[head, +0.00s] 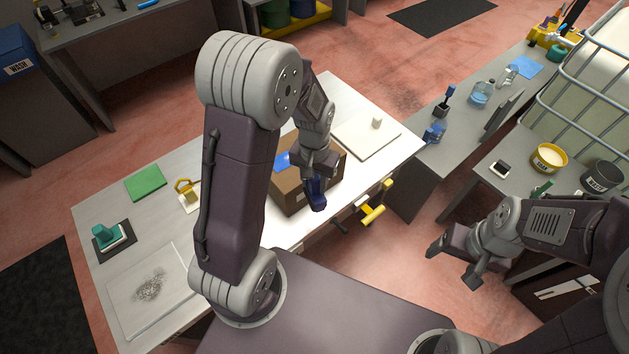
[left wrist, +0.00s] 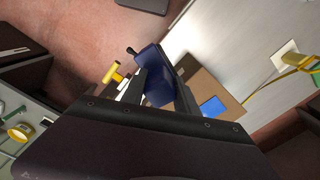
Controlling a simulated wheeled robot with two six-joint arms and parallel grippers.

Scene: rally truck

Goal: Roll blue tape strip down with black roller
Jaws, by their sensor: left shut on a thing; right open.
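My left gripper (head: 319,172) is shut on a dark blue thing (head: 316,194) in front of the cardboard box. In the left wrist view, the dark blue thing (left wrist: 156,78) sits between the fingers; I cannot tell whether it belongs to the black roller, and no roller face shows clearly. The brown box (head: 290,198) stands on the white table, partly hidden by my left arm. A bright blue strip (head: 281,161) lies on its top; it also shows in the left wrist view (left wrist: 213,106). My right gripper (head: 456,262) is open and empty, off the table's right side.
A yellow clamp (head: 376,206) is at the table's front edge near the box. A pale board (head: 366,135) lies behind the box. A green pad (head: 146,183) and a teal-handled tool (head: 105,236) lie at the left. A grey side table (head: 412,160) holds bottles and small tools.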

